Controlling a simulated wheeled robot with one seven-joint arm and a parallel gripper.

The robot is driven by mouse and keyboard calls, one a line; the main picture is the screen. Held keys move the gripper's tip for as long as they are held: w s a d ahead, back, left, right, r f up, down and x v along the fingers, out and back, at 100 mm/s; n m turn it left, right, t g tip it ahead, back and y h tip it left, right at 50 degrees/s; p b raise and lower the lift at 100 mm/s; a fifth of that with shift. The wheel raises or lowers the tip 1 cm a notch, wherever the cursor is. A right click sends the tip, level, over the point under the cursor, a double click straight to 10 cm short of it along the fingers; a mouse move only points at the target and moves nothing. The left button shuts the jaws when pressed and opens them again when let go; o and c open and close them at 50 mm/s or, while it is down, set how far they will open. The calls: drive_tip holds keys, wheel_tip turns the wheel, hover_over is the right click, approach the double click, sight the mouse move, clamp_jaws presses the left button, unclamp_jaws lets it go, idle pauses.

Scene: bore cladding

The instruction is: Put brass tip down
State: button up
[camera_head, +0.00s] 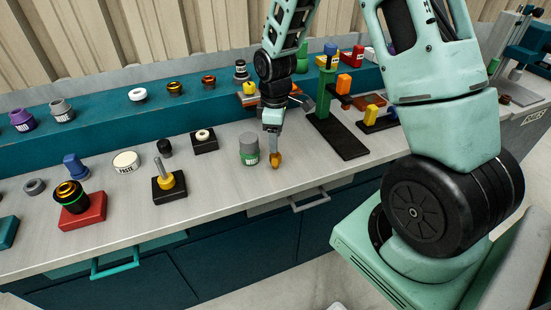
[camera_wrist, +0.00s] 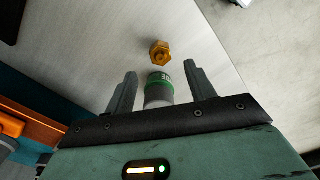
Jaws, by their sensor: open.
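The brass tip (camera_head: 276,159) is a small gold-coloured piece near the front of the grey bench, right below my gripper (camera_head: 274,146). In the wrist view the brass tip (camera_wrist: 160,52) shows a hexagonal outline with a round middle, on the bench just beyond my fingertips. My gripper (camera_wrist: 160,71) is open, with nothing held between its two fingers. A grey pot with a green band (camera_head: 249,148) stands just left of the tip; in the wrist view this pot (camera_wrist: 158,90) shows between the fingers, and its depth relative to them is hard to judge.
A black plate with a green post (camera_head: 338,138) lies to the right. A black block with a yellow-collared pin (camera_head: 169,186), a white paste tin (camera_head: 126,162) and a red block (camera_head: 84,212) stand to the left. A teal shelf (camera_head: 110,115) runs behind. Bench between pot and pin block is clear.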

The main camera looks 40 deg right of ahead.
sight(276, 159)
drive_tip(key=shift+s+f+p, duration=0.1)
drive_tip(key=shift+f+p, duration=0.55)
drive_tip(key=shift+f, duration=2.35)
drive_tip(key=c, duration=1.1)
clamp_jaws()
drive_tip(key=shift+r, duration=0.15)
